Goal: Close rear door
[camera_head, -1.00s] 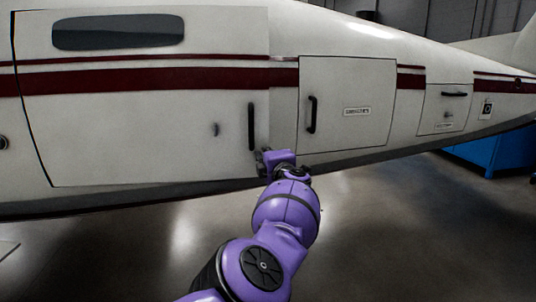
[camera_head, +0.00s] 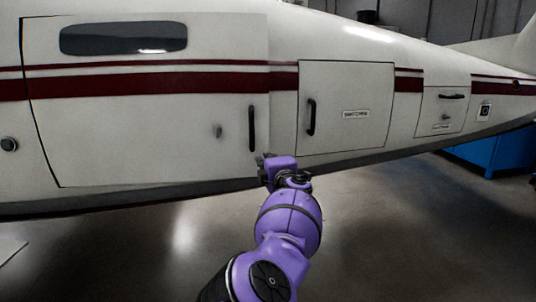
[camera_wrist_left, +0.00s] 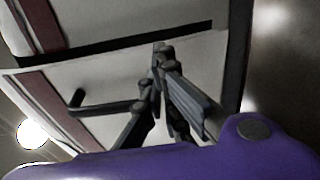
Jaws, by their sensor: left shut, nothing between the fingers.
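The large white door (camera_head: 140,135) with a dark window (camera_head: 123,38), red stripe and vertical black handle (camera_head: 252,128) fills the left of the head view. Its stripe steps slightly at the right edge; I cannot tell whether it sits flush. To its right, a smaller rectangular door (camera_head: 350,85) with a black handle (camera_head: 311,117) looks flat in the fuselage. My left gripper (camera_head: 262,160) is shut and empty by the large door's lower right corner; contact is unclear. In the left wrist view its fingers (camera_wrist_left: 160,50) overlap a white panel near a black handle (camera_wrist_left: 95,107). My right gripper is not visible.
A small hatch (camera_head: 443,109) lies further right on the fuselage. A blue cabinet (camera_head: 490,152) stands behind the aircraft at the right. The grey floor (camera_head: 400,235) in front of the fuselage is clear.

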